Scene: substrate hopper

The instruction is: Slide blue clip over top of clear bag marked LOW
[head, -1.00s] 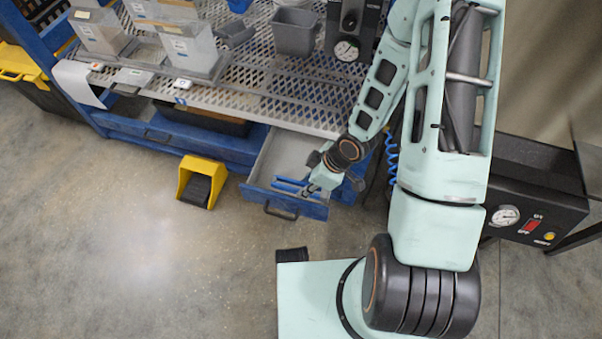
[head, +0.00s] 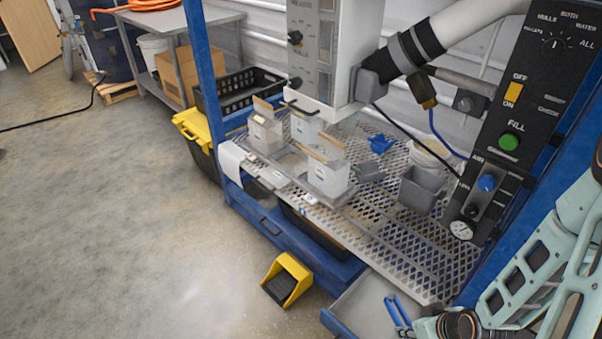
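Several clear bags with pale contents and tan strips at their tops stand on the mesh bench: a front one (head: 328,178), a left one (head: 264,135) and one behind (head: 305,128). I cannot read which is marked LOW. Long blue clips (head: 398,312) lie at the open drawer (head: 372,300), at the bottom of the head view. My gripper (head: 412,331) is low at the bottom edge, beside the blue clips. Its fingers are mostly cut off, so I cannot tell whether it holds one.
A grey bin (head: 420,190) and a blue object (head: 381,143) are on the mesh bench (head: 385,225). A white hopper housing (head: 330,60) hangs above the bags. A control panel (head: 525,90) rises at right.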

